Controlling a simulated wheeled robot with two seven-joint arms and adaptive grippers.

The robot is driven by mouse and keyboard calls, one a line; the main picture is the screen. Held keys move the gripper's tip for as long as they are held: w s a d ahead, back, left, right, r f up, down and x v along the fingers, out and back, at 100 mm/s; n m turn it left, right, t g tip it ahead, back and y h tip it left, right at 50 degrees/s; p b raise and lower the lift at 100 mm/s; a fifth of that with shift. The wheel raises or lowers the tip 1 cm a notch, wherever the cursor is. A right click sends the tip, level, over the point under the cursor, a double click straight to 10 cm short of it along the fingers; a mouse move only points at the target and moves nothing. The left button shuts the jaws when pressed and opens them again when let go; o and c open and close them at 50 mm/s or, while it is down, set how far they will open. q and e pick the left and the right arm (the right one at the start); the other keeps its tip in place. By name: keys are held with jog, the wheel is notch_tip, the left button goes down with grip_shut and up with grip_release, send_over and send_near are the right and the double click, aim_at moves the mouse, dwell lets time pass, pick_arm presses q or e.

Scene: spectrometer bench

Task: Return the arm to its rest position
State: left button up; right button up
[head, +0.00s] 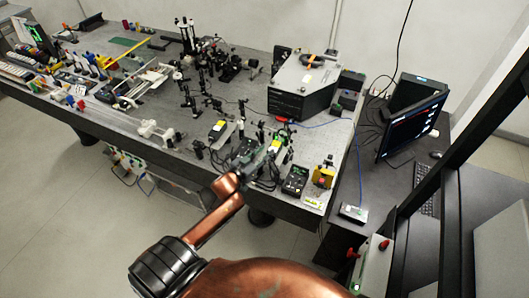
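My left arm, copper-coloured with a black joint, reaches up from the bottom of the head view. My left gripper (256,160) is dark and small at its end, over the front edge of the optical bench (200,185). It is close to the small optics and yellow-labelled parts there. Its fingers blend with the dark parts behind, so I cannot tell whether they are open, shut or touching anything. My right gripper is not in view.
A black box instrument with a grey top (306,78) stands at the back right of the bench. A black handheld meter (295,180) and a yellow box with a red button (323,177) sit near the front right corner. A monitor (411,125) stands on the side desk. Floor at lower left is clear.

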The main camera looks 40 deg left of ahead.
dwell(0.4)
pick_arm(q)
jog(key=s+d+f+g, duration=0.4)
jog(key=s, duration=0.7)
jog(key=s+d+f+g, duration=0.4)
jog(key=s, duration=0.6)
jog(key=s+d+f+g, duration=0.3)
jog(key=s+g, duration=0.1)
jog(key=s, duration=0.7)
notch_tip(320, 180, down, 36)
jog(key=s+d+m+g+b, duration=0.1)
jog(key=d+b, duration=0.1)
jog(key=b, duration=0.6)
jog(key=s+f+b, duration=0.3)
jog(key=s+f, duration=0.7)
jog(key=f, duration=0.4)
jog(key=s+f+m+g+b, duration=0.1)
jog(key=s+f+b, duration=0.3)
jog(key=s+f, duration=0.7)
notch_tip(320, 180, down, 3)
jog(key=shift+r+g+b, duration=0.1)
jog(key=shift+g+b, duration=0.2)
